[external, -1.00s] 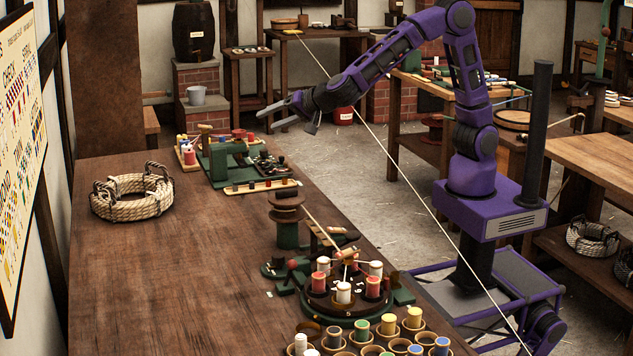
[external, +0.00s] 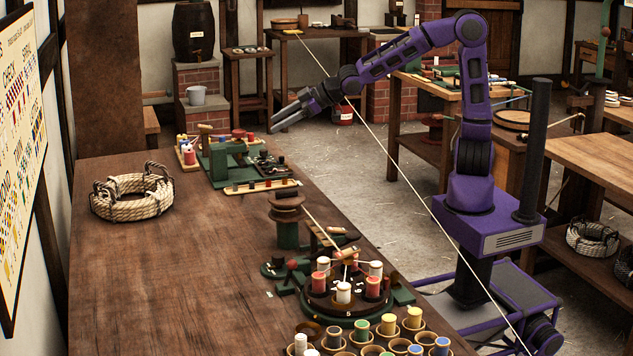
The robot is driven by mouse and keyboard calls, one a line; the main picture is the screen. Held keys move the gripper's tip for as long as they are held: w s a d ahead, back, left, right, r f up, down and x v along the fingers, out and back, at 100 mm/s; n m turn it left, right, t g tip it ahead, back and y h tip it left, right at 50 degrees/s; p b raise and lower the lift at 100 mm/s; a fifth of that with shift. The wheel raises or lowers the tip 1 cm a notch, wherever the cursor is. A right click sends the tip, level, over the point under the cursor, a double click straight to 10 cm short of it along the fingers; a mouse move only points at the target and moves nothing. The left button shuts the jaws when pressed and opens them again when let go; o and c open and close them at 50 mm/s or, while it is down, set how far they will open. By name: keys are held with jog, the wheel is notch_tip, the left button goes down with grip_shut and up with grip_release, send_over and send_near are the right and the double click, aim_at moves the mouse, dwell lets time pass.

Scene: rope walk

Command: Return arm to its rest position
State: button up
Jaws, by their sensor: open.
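My purple arm (external: 405,55) rises from its base at the right, bends at the elbow and reaches out to the left. My gripper (external: 288,115) is at the end of the arm, pointing left and slightly down. It is open and empty, in the air near the far right edge of the long table. Nothing touches it in this view.
The long brown table (external: 165,260) carries a rope coil basket (external: 132,196), a green bobbin rig (external: 225,155) and a round spool stand (external: 345,300). A taut rope (external: 400,172) crosses near my arm. A workbench (external: 410,88) stands behind. The table's left middle is bare.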

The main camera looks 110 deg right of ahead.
jog(key=s+d+r+m+g+h, duration=0.2)
jog(key=s+d+r+m+g, duration=0.1)
jog(key=s+d, duration=0.75)
jog(key=s+d+r+m+g+h, duration=0.1)
jog(key=s+d+r+m+g, duration=0.25)
jog(key=s+d, duration=0.65)
jog(key=w+a+n+t+y+p, duration=0.3)
jog(key=a+n+y, duration=0.3)
jog(key=a, duration=2)
jog(key=s+a+f+n+y+p, duration=0.1)
jog(key=s+a, duration=0.3)
jog(key=a, duration=0.4)
jog(key=s+a+f+n+g+y+p, duration=0.1)
jog(key=s+a, duration=0.3)
jog(key=a, duration=0.5)
jog(key=shift+f, duration=0.75)
jog(key=shift+a+g, duration=0.1)
jog(key=shift+g, duration=0.15)
